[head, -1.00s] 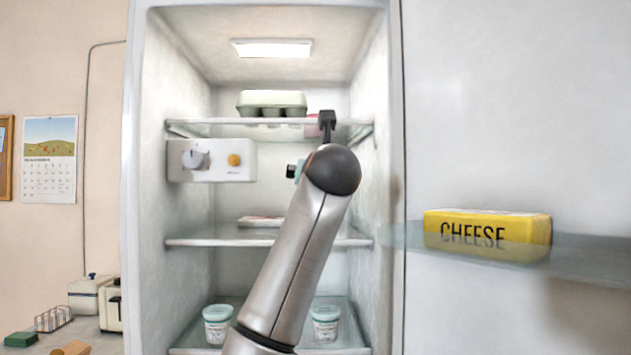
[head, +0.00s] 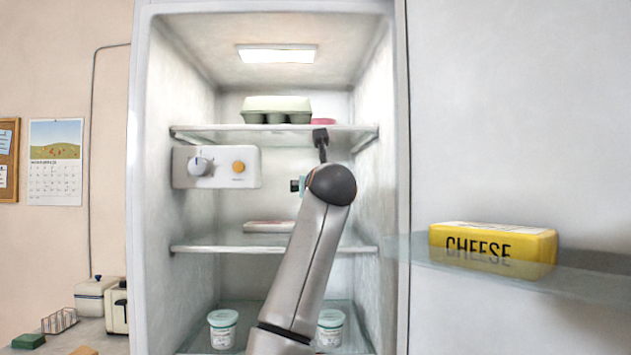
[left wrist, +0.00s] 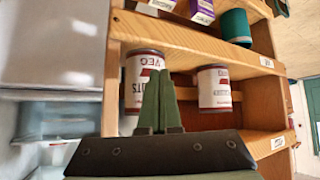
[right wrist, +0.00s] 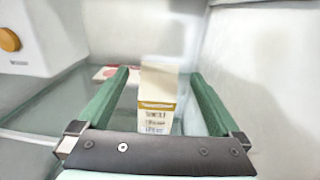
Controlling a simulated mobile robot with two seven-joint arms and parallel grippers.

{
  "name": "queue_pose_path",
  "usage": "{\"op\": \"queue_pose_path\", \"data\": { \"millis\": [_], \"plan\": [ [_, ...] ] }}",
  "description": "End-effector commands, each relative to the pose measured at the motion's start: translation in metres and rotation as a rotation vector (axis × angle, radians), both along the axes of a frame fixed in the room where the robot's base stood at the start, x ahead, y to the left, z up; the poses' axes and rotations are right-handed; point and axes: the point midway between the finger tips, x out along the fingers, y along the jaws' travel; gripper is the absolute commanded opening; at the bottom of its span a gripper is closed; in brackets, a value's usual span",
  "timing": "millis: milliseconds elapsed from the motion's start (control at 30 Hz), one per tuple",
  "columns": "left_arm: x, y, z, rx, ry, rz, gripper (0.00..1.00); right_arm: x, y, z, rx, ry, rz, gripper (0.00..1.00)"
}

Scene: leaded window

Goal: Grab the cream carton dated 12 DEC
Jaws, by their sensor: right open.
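A white carton (right wrist: 155,108) with a yellow band and small print stands upright on a glass shelf in the right wrist view. The print is too blurred for me to read a date. My right gripper (right wrist: 160,74) is open, with one green finger on each side of the carton and gaps between. In the head view my right arm reaches into the fridge and hides the carton and most of the gripper. My left gripper (left wrist: 159,80) is shut and empty, in front of a wooden rack outside the fridge.
The middle shelf (head: 205,245) holds a flat pack (head: 268,227). An egg box (head: 277,110) stands above; tubs (head: 223,329) stand below. A control box (head: 216,167) juts from the left wall. Cheese (head: 493,246) sits on the door shelf. Cans (left wrist: 214,88) stand on the wooden rack (left wrist: 205,50).

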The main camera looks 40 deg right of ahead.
Motion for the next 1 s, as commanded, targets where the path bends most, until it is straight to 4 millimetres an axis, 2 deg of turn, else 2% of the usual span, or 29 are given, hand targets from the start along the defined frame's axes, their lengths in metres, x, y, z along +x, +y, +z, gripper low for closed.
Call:
{"op": "queue_pose_path", "data": {
  "millis": [200, 400, 867, 1000],
  "plan": [
    [-0.005, 0.003, 0.019, 0.004, 0.006, 0.005, 0.0, 0.034, -0.027, 0.004, 0.001, 0.003, -0.001, 1.0],
    [-0.004, 0.002, 0.029, 0.001, 0.004, 0.003, 0.0, 0.053, -0.04, 0.002, 0.001, 0.002, 0.0, 1.0],
    [-0.005, 0.0, 0.032, -0.002, 0.006, 0.002, 0.0, 0.06, -0.046, 0.0, 0.0, -0.001, 0.0, 1.0],
    [-0.005, 0.0, 0.032, -0.002, 0.007, 0.002, 0.0, 0.06, -0.046, 0.0, 0.0, -0.001, 0.0, 0.85]
  ]
}}
